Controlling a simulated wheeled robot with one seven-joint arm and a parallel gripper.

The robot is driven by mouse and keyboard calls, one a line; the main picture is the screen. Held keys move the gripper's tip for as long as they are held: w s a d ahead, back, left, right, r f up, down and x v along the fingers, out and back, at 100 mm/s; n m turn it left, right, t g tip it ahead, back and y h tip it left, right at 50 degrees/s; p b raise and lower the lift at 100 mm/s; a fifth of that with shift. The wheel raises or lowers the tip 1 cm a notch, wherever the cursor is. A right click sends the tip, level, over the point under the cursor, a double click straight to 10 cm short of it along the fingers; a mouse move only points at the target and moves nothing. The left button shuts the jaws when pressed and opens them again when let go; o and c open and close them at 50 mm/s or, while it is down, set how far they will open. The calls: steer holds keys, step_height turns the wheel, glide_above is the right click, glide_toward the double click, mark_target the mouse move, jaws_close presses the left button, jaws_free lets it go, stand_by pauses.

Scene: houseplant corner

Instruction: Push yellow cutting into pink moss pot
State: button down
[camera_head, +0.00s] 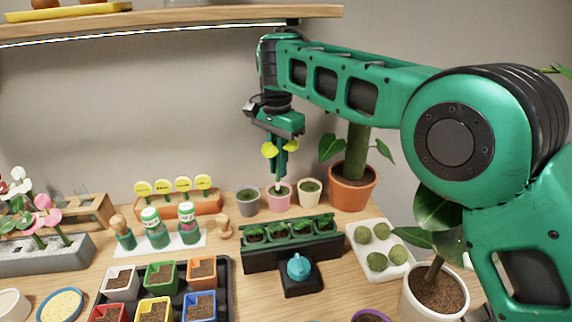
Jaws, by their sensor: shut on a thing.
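My gripper (279,170) points straight down above the row of small moss pots and is shut on the yellow cutting. The yellow cutting (268,149) is upright, with round yellow leaves to either side of the fingers and a pale stem below them. The stem's lower end is over the pink moss pot (279,202) and appears to meet the moss; how deep it sits I cannot tell. The pink pot stands between a dark grey moss pot (248,207) on its left and a pale moss pot (309,197) on its right.
A terracotta pot (353,194) with a large plant stands close on the right. A dark planter (293,252) with green seedlings is in front.

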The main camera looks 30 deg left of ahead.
steer(key=shift+s, duration=0.65)
stand_by(0.4)
steer(key=shift+w+d, duration=0.1)
steer(key=shift+w, duration=0.85)
stand_by(0.5)
steer(key=shift+f, duration=2.35)
stand_by(0.5)
steer(key=c, duration=1.3)
jaws_free()
